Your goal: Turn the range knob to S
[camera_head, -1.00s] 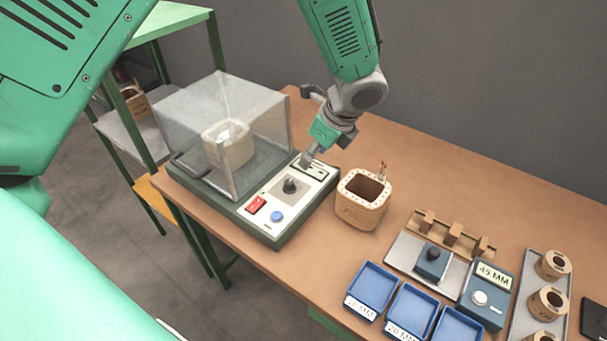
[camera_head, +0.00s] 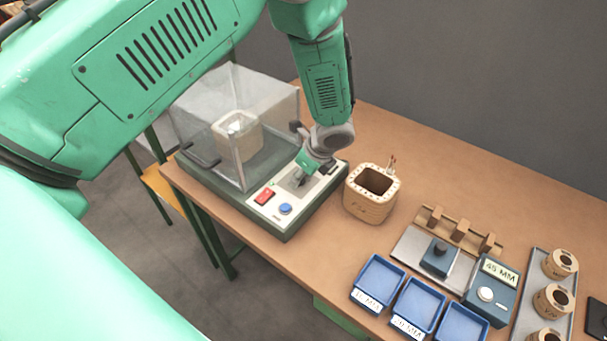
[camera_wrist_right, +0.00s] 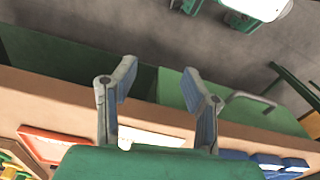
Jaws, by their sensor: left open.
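The range knob, a dark knob on the pale control panel (camera_head: 275,214) of the test unit (camera_head: 287,230), is mostly covered by my left gripper (camera_head: 301,180) in the head view. The left arm reaches down from above, with its fingers low at the knob. The gripper is open, and whether its fingers touch the knob cannot be told. The panel also has a red switch (camera_head: 264,196) and a blue button (camera_head: 285,209). The knob's markings are too small to read. In the right wrist view my right gripper (camera_wrist_right: 160,92) is open and empty, near the table's edge.
A wooden container (camera_head: 368,207) stands just right of the unit. Blue trays (camera_head: 378,277), a 45 MM device (camera_head: 490,291) and a tray of coils lie further right.

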